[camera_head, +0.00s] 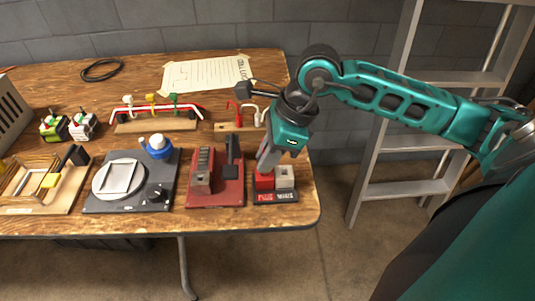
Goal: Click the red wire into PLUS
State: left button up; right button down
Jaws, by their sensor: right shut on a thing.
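My right gripper (268,160) points down at the front right of the table. Its fingers are shut, just above the red block of a small terminal unit, and hide what lies between them. The red block (264,183) sits beside a pale grey block (285,177) on a black base (276,198) with red labels, too small to read. A red wire (239,109) rises from a wooden strip (228,127) behind; whether it runs to my fingers cannot be told. A white wire (258,115) curves beside it. My left gripper is not in view.
A red-based device (231,194) stands close left of the terminal unit. Further left are a grey panel with a dial (134,204) and a wooden tray (31,211). Behind lies a paper sheet (205,75). The table's right edge is close; a ladder (391,130) stands beyond.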

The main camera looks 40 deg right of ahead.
dwell(0.9)
jog(key=c, duration=1.6)
grip_release()
jog(key=shift+c, duration=0.2)
grip_shut()
jog(key=shift+f+b, duration=0.2)
jog(key=shift+b, duration=0.4)
jog(key=o, duration=0.6)
grip_release()
